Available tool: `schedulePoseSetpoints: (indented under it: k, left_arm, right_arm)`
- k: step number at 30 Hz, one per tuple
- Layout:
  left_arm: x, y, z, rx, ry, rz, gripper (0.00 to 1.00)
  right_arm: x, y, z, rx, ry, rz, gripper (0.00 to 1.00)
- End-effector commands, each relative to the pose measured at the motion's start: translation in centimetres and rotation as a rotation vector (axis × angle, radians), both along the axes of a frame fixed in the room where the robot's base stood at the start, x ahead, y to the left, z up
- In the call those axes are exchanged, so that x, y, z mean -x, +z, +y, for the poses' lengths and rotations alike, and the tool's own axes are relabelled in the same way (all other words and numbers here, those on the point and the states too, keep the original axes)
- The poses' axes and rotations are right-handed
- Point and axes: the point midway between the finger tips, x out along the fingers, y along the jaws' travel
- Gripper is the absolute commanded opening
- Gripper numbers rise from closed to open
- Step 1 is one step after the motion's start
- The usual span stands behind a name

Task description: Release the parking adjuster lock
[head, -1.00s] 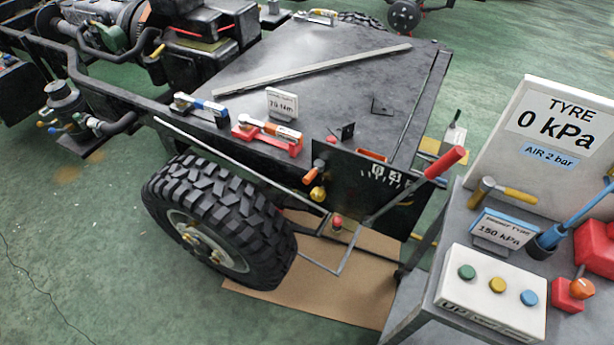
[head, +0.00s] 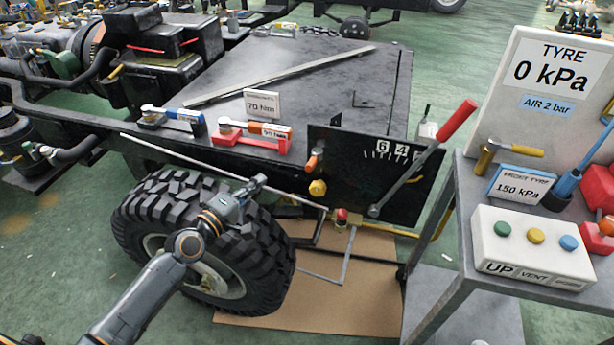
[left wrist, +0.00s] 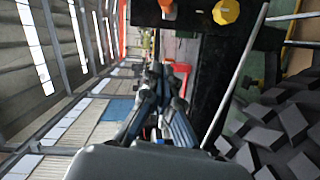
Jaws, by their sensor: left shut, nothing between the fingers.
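A black upright panel (head: 350,190) stands at the corner of the chassis deck. It carries an orange-ended knob (head: 312,163), a yellow hex nut (head: 317,187) and a scale with number plates. A long lever (head: 410,170) with a red grip leans up to the right from it. I cannot tell which part is the parking adjuster lock. My left gripper (head: 258,182) is shut and empty, in front of the tyre and left of the knob and nut, apart from both. In the left wrist view, the orange knob (left wrist: 167,8) and yellow nut (left wrist: 226,11) show at the top edge.
The tyre (head: 265,250) is below my left arm. A thin rod (head: 190,160) runs from the frame toward the panel's lower side. A red-topped knob (head: 341,216) sits below the panel. A cart with a button box (head: 530,250) stands right. Tools lie on the deck.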

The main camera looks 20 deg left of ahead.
Motion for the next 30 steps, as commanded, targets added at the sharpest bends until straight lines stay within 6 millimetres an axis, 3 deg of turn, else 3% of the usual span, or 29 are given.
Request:
schedulePoseSetpoints:
  k: [11,16,30]
  left_arm:
    - [-0.1,0.7,-0.2,0.016,-0.005,-0.01,0.0]
    - [-1.1,0.7,-0.5,0.018,-0.005,-0.011,0.0]
    - [-9.9,0.2,-3.4,0.015,-0.004,-0.011,0.0]
  right_arm:
    - [-0.9,0.0,-0.5,0.005,-0.001,-0.012,0.4]
    - [-0.9,0.1,-0.6,0.006,-0.001,-0.014,0.4]
    - [-0.6,-0.3,-0.5,0.006,-0.001,-0.009,0.4]
